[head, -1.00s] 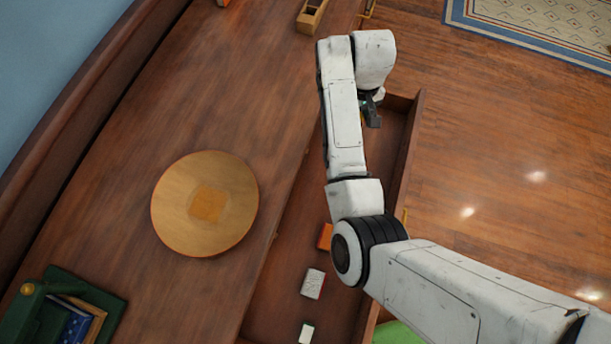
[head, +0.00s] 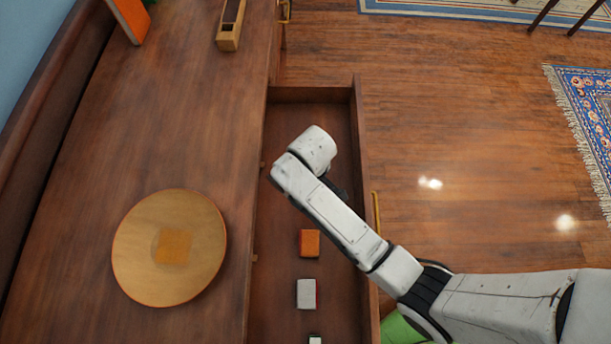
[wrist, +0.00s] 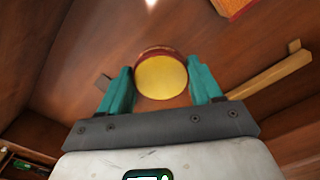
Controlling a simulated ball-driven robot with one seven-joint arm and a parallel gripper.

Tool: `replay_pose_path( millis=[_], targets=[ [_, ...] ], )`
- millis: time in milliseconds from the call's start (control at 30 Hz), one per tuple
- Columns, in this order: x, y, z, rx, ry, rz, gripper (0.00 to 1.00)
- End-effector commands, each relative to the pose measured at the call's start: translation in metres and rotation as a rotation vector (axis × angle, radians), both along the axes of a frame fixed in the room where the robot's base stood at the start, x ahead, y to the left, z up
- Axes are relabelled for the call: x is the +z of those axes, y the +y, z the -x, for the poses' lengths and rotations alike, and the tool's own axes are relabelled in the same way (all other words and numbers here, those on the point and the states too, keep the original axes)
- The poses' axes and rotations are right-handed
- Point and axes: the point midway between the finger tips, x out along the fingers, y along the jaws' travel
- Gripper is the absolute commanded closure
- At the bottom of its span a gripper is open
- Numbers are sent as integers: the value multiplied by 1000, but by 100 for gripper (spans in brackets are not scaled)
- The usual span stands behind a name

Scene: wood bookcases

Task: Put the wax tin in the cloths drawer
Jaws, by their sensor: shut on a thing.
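The wax tin (wrist: 162,78), round with a yellow face and a reddish rim, is between the teal fingers of my gripper (wrist: 163,88) in the wrist view. The gripper is shut on it. In the head view my arm reaches over an open wooden drawer (head: 308,115), and its end hides the fingers and the tin. I cannot tell the tin's height above the drawer floor. No label shows that this is the cloths drawer.
An orange box (head: 309,243) and a white box (head: 306,293) lie in the drawer's near part; its far part looks bare. A brass handle (head: 376,212) is on its front. A round wooden board (head: 190,245) and a narrow wooden box (head: 230,25) are on the top at left.

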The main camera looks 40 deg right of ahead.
Motion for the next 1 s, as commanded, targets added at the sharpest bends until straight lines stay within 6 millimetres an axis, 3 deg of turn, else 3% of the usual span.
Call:
replay_pose_path(
  millis=[500, 933, 967, 1000],
  targets=[
    [-59, 0, -1, 0, -1, 1, 71],
    [-65, 0, -1, 0, -2, 0, 71],
    [-65, 0, -1, 0, -2, 0, 34],
    [-64, 0, -1, 0, -2, 0, 30]
  ],
)
